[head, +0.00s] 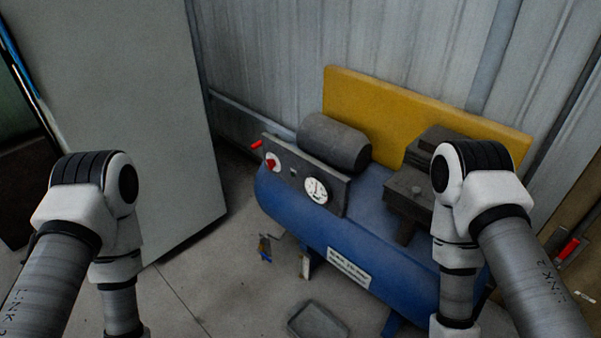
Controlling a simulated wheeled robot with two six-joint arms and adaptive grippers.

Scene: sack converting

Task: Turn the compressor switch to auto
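A blue air compressor (350,244) stands on the floor against the wall, right of the middle in the head view. A dark panel (338,193) on its top left carries a red switch knob (271,163) on a pale plate and a round white gauge (316,190) to the right of it. The setting of the knob is too small to read. My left arm is at the left, well apart from the compressor. My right arm is in front of the compressor's right end and hides part of it. Both grippers are below the picture, out of view.
A small red part (256,144) sticks out at the panel's left end. A yellow guard (390,107) stands behind the motor (334,142). A grey cabinet (135,110) stands at the left. A shallow grey tray (318,322) lies on the floor in front. The floor between cabinet and compressor is mostly clear.

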